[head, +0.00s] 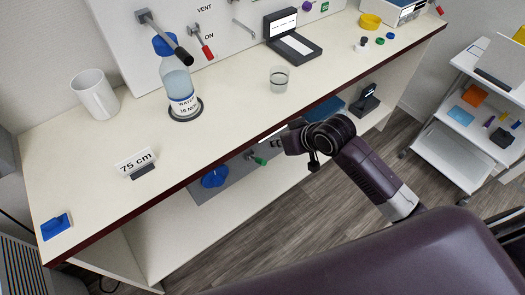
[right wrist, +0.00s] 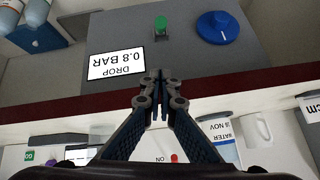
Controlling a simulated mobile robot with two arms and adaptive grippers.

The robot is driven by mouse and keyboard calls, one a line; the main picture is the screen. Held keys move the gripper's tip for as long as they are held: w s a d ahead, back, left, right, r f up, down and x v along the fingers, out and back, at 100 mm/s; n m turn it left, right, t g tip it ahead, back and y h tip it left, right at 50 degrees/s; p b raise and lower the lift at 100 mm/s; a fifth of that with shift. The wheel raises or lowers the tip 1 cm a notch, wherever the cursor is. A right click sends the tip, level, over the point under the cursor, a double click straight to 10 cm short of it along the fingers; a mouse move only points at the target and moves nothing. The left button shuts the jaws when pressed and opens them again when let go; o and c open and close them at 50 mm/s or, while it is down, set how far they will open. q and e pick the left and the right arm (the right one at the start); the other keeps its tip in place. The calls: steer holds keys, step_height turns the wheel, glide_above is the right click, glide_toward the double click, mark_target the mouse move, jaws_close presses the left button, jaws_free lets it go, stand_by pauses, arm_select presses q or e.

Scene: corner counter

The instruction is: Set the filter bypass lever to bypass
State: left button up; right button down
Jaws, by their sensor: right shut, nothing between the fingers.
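A small lever with a green grip (head: 259,161) sits on a grey panel (head: 238,170) below the counter's front edge. It shows end-on in the right wrist view (right wrist: 161,26), pointing toward the camera. No bypass lettering is readable beside it. A label reading "DROP 0.8 BAR" (right wrist: 116,65) is on the same panel, upside down in that view. My right gripper (right wrist: 157,80) is shut and empty, in front of the panel by the counter edge, apart from the green lever. In the head view, its fingers are partly hidden by the wrist. My left gripper is out of view.
A blue knob (head: 215,177) is beside the green lever. The dark red counter edge (head: 190,178) overhangs the panel. Above stand a water bottle (head: 178,84), a mug (head: 95,95) and a glass (head: 279,79). A red-handled lever (head: 206,50) is on the back wall, by "ON".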

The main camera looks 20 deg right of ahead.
stand_by(0.3)
glide_above(257, 160)
steer(key=w+d, duration=0.1)
steer(key=d, duration=0.1)
step_height(257, 160, down, 7)
steer(key=f, duration=0.1)
steer(key=s+f+p, duration=0.1)
steer(key=shift+s+a+f+p, duration=0.15)
steer(key=shift+s+f+p, duration=0.1)
steer(key=shift+f+p, duration=0.15)
steer(key=shift+s+f, duration=0.3)
steer(key=shift+s, duration=0.05)
steer(key=shift+f, duration=0.1)
